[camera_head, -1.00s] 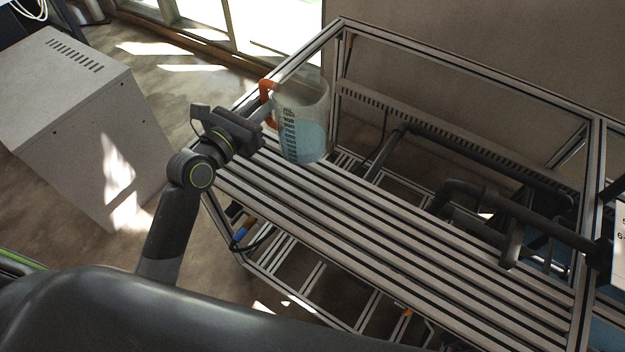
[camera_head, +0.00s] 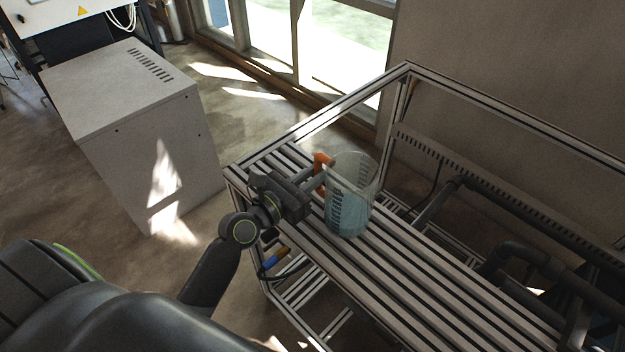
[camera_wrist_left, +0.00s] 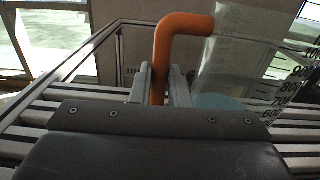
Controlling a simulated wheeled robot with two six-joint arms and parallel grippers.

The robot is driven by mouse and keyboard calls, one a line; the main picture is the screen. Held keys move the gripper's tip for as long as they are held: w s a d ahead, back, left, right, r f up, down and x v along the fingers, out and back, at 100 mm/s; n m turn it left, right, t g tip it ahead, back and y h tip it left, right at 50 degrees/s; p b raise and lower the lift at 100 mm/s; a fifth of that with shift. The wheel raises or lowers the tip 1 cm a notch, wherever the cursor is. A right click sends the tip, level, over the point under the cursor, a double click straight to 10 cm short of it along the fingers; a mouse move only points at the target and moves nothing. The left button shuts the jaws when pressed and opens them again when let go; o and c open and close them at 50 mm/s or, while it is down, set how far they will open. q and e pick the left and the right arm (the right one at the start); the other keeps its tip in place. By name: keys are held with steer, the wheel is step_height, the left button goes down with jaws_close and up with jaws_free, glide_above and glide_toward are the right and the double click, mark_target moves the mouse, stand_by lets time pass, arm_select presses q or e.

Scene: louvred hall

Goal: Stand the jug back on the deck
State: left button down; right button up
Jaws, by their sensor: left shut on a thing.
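The jug (camera_head: 350,200) is clear with dark graduation marks, bluish liquid and an orange handle (camera_head: 321,160). It looks upright at the far-left part of the slatted deck (camera_head: 400,275). Whether its base touches the slats I cannot tell. My left gripper (camera_head: 318,181) is shut on the orange handle, to the left of the jug body. In the left wrist view the two fingers (camera_wrist_left: 158,88) close around the upright part of the handle, and the jug's marked wall (camera_wrist_left: 245,65) is to the right. My right gripper is not in view.
The deck's metal frame (camera_head: 408,75) rises behind the jug. Dark pipes (camera_head: 520,255) run along the right. A grey cabinet (camera_head: 130,110) stands on the floor at left. The slats in front of and to the right of the jug are clear.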

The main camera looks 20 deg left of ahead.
arm_select(q)
steer(key=shift+r, duration=0.15)
steer(key=shift+f, duration=0.25)
steer(key=c, duration=1.4)
jaws_free()
